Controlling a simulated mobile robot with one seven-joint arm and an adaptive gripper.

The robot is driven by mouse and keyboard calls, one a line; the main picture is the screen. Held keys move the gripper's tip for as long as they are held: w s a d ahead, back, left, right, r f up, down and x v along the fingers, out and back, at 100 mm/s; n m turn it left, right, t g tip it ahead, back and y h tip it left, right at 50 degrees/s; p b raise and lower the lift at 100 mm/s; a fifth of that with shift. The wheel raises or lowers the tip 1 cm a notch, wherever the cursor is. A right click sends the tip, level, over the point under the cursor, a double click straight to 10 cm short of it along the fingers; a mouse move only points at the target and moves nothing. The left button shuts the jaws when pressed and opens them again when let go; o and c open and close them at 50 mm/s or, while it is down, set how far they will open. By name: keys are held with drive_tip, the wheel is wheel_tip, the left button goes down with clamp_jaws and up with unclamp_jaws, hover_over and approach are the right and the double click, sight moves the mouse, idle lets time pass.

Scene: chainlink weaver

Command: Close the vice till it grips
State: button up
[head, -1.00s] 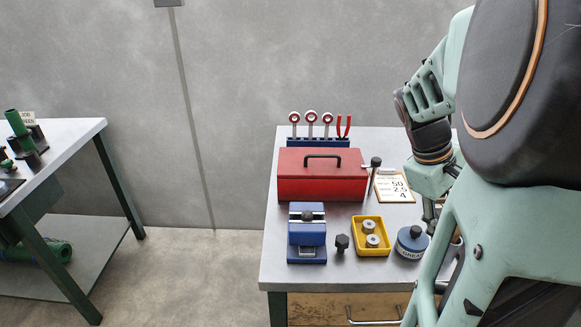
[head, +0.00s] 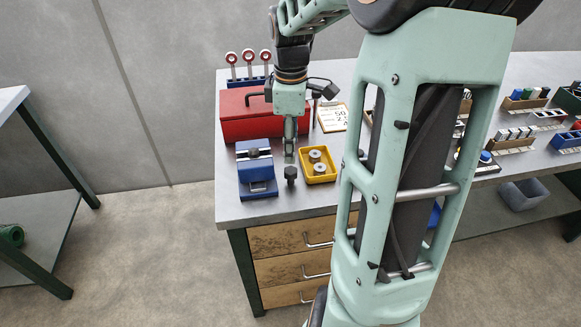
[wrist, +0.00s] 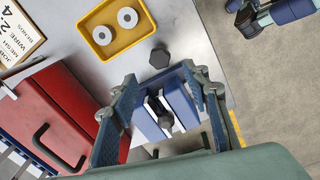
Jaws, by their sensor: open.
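The blue vice (head: 257,172) stands near the left front of the grey workbench, with a dark knob-like part on its top. My gripper (head: 290,152) points down, to the right of the vice and above the bench in the head view. In the wrist view my gripper (wrist: 159,77) is open, its fingers spread and nothing held between them.
A black bolt (head: 290,175) stands just right of the vice. A yellow tray (head: 319,178) with two metal rings is beyond it. A red toolbox (head: 235,125) stands behind the vice, and a job card (head: 332,117) lies behind the tray. The bench's front edge is close.

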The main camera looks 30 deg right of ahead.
sight(291, 170)
wheel_tip(291, 170, down, 9)
drive_tip(key=shift+w+d+r+b, duration=0.1)
drive_tip(key=shift+r+b, duration=0.1)
drive_tip(key=shift+b, duration=0.3)
drive_tip(key=c, duration=1.2)
drive_tip(key=shift+o, duration=0.2)
drive_tip(key=shift+m, duration=0.3)
